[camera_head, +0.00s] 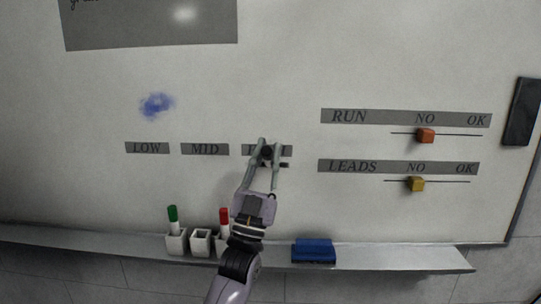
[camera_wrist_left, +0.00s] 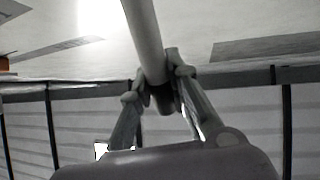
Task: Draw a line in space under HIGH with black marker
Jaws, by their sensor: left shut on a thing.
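My left gripper (camera_head: 267,152) is raised in front of the whiteboard, over the HIGH label (camera_head: 287,150), and hides most of its letters. It is shut on the black marker (camera_head: 268,154), whose dark end shows between the fingertips. In the left wrist view the marker's pale barrel (camera_wrist_left: 145,40) runs up from between the fingers toward the board. A short dark mark shows at the label's lower right, beside the fingers; I cannot tell whether it is ink. The marker's tip is hidden, so contact with the board cannot be told. My right gripper is not in view.
LOW (camera_head: 147,148) and MID (camera_head: 205,149) labels are to the left, below a blue smudge (camera_head: 156,105). Orange (camera_head: 425,135) and yellow (camera_head: 417,184) sliders sit right. The ledge (camera_head: 390,258) carries green (camera_head: 173,214) and red (camera_head: 224,215) markers, holders and a blue eraser (camera_head: 313,251).

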